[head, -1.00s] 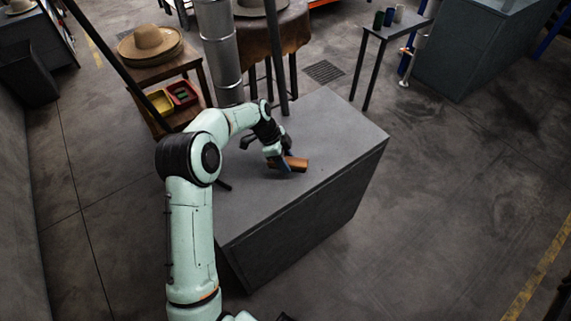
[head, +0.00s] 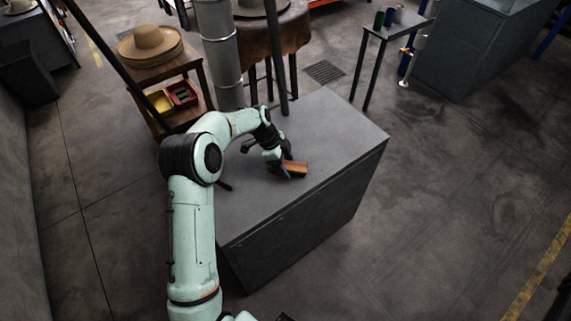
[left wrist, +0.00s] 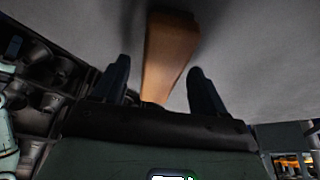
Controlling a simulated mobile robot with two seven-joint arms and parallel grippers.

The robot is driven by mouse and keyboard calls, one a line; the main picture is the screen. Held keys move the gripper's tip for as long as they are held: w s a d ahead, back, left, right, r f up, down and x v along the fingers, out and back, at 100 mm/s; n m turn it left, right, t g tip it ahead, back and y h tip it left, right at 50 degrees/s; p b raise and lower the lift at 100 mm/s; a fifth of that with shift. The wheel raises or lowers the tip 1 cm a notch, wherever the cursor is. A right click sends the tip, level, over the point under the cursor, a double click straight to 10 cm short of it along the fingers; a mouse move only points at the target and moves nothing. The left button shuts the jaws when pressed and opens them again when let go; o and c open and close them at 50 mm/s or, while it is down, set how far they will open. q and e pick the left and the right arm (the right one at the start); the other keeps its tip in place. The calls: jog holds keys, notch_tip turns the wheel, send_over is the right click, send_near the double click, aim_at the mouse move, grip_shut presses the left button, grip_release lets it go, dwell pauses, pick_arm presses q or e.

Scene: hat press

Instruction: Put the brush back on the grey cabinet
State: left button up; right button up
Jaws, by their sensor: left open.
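The brush (head: 294,168), with a brown wooden body, lies on the top of the grey cabinet (head: 325,125). My left gripper (head: 281,171) is low over the cabinet top at the brush's near end. In the left wrist view the brush (left wrist: 167,50) stretches away from between the two dark fingers of the left gripper (left wrist: 160,90), with gaps on both sides. The left gripper is open. The underside of the brush is hidden. My right gripper is not in view.
A wooden stand (head: 160,68) with straw hats is behind left, with yellow and red bins below. A metal pipe (head: 219,50) and a dark post rise behind the cabinet. A small side table (head: 392,30) holds spools. The cabinet top is otherwise mostly clear.

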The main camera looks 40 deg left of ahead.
pick_arm(q)
jog(key=v, duration=1.1)
jog(key=shift+r, duration=0.3)
